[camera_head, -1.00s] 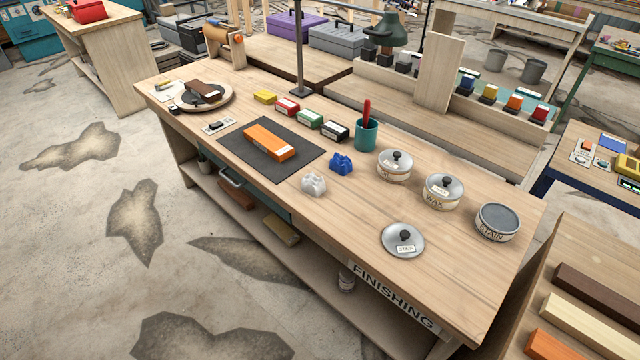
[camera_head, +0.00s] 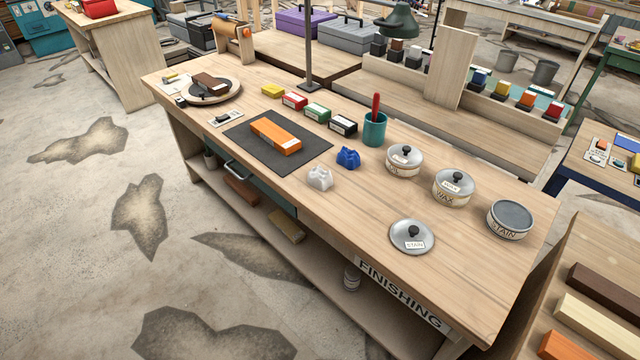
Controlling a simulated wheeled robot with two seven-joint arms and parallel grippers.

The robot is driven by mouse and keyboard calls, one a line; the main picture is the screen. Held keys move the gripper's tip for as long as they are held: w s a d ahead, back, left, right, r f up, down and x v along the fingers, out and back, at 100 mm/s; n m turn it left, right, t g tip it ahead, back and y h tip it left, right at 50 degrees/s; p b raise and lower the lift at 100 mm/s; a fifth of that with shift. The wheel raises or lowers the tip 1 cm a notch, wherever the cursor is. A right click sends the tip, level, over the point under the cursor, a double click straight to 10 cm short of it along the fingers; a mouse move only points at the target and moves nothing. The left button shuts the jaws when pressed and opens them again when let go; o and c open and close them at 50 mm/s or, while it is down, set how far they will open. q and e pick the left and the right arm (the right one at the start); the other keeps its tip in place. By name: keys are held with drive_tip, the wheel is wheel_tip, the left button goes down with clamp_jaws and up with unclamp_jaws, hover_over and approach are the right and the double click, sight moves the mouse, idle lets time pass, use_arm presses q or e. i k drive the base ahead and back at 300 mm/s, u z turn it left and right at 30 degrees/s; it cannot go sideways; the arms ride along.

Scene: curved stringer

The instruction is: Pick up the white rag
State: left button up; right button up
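The white rag (camera_head: 320,178) is a small crumpled piece on the wooden finishing bench (camera_head: 330,226), near its front edge. A blue rag (camera_head: 348,157) lies just behind it to the right, apart from it. A dark mat (camera_head: 250,146) with an orange block (camera_head: 275,136) on it lies to the left of the white rag. Neither of my grippers shows in the head view.
A stain lid (camera_head: 412,236) lies at the front right. Several cans, among them the wax can (camera_head: 451,188), and a teal cup (camera_head: 374,130) stand behind. A lamp post (camera_head: 309,50) rises at the back edge. Concrete floor (camera_head: 90,240) is clear at front left.

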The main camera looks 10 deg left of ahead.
sight(321, 179)
drive_tip(key=u, duration=1.85)
drive_tip(key=i, duration=1.85)
drive_tip(key=z, duration=4.05)
